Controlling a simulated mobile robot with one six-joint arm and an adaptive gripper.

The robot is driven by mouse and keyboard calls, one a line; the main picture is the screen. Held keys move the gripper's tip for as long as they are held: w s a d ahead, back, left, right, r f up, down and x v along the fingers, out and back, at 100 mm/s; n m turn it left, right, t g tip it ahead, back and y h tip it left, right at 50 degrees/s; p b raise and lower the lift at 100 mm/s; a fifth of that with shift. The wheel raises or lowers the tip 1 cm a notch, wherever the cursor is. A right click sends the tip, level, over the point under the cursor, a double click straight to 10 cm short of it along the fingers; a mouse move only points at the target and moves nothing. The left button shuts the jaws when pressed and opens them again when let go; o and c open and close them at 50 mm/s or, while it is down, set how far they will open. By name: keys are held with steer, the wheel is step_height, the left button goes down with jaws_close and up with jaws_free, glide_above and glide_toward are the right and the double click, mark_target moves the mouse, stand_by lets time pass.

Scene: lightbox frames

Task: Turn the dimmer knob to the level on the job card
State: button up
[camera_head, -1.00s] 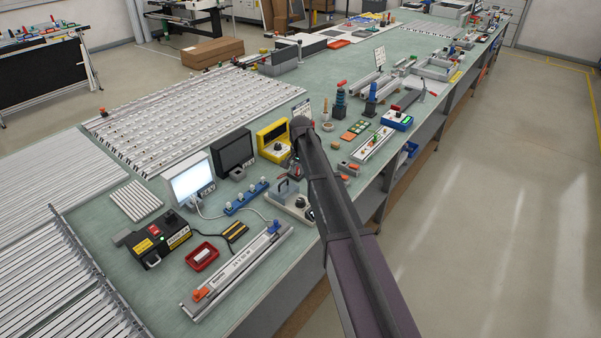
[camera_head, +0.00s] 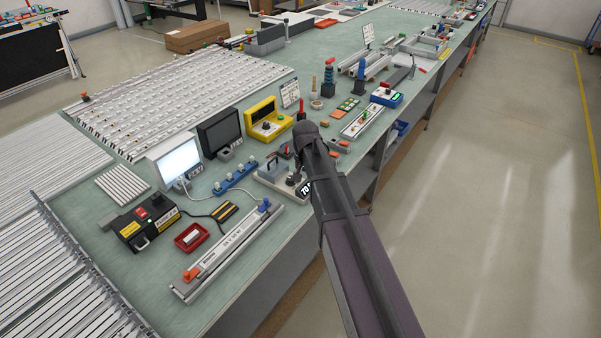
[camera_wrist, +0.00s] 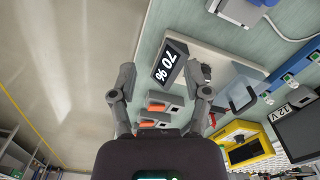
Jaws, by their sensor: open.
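The dimmer is a pale grey unit (camera_wrist: 222,55) with a dark display (camera_wrist: 170,65) reading "70 %" in the wrist view. It also shows in the head view (camera_head: 268,180), partly behind my arm, with a dark knob near the display. In the wrist view the knob is mostly hidden behind the right finger. My gripper (camera_wrist: 163,92) is open, its fingers apart with nothing seen between them, and it hangs over the bench near the display. Whether a finger touches the dimmer I cannot tell. A white card on a stand (camera_head: 290,93) has print too small to read.
A yellow box (camera_head: 268,122), a black box (camera_head: 219,131) and a lit white panel (camera_head: 179,163) stand left of my arm. Orange-and-grey blocks (camera_wrist: 155,115) lie near the gripper. A long grey rail (camera_head: 228,250) lies in front. The floor to the right is clear.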

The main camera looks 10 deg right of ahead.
steer(key=s+d+f+n+b, duration=0.1)
steer(key=s+f+n+b, duration=0.1)
steer(key=s, duration=0.6)
steer(key=s+d+f+n+b, duration=0.1)
steer(key=s+d+f, duration=0.1)
steer(key=s, duration=0.6)
steer(key=shift+s+n+b, duration=0.25)
steer(key=shift+n+b, duration=0.15)
steer(key=s, duration=0.2)
steer(key=shift+s+d+n, duration=0.15)
steer(key=shift+s+n, duration=0.15)
stand_by(0.8)
